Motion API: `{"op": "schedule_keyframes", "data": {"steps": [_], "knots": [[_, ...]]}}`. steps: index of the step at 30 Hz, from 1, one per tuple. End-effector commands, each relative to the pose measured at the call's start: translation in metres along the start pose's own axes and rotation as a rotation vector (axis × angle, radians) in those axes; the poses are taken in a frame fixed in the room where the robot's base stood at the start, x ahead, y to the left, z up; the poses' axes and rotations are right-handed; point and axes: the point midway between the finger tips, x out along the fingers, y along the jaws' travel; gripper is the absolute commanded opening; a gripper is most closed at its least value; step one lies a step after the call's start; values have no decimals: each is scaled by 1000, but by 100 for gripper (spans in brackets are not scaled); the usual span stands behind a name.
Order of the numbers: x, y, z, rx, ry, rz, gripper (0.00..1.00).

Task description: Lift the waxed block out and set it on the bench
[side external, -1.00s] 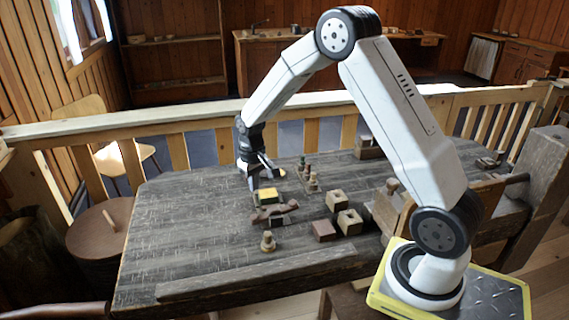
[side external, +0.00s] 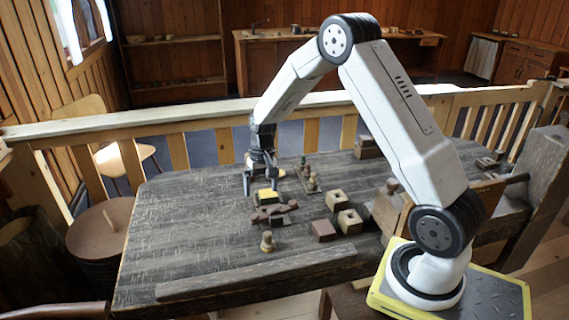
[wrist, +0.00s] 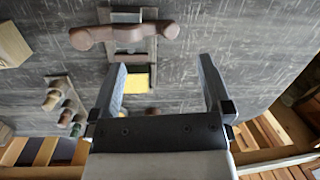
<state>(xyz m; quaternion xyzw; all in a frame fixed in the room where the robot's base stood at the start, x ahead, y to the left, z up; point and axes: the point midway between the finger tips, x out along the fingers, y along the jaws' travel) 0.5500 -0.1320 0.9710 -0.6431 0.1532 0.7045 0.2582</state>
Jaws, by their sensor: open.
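A yellow-topped block (side external: 268,195), which looks like the waxed block, sits on or in a dark piece on the bench (side external: 190,225); I cannot tell how deep. In the wrist view the yellow block (wrist: 139,77) shows beyond my fingers, left of their midline, with dark grey around it. My gripper (side external: 263,183) points down just above and behind the block. In the wrist view my gripper (wrist: 160,62) is open, its fingers wide apart, with nothing held between them.
A brown curved-handled tool (side external: 275,213) lies close in front of the block. Small turned pieces (side external: 313,183) stand to the right in a rack. Holed cubes (side external: 349,222), a reddish block (side external: 323,231) and a lone spool (side external: 267,241) stand nearer. The bench's left side is clear.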

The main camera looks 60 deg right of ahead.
Motion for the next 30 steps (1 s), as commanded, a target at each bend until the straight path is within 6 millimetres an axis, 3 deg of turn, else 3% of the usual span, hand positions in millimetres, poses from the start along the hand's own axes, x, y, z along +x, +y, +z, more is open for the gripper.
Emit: {"op": "schedule_keyframes", "data": {"steps": [8, 18, 24, 30], "knots": [[10, 29, -9, 546, -192, -263, 100], [-2, 65, -43, 1147, -455, -668, 100], [-17, 92, -66, 1382, -589, -897, 100], [-26, 108, -77, 1476, -654, -1013, 100]]}}
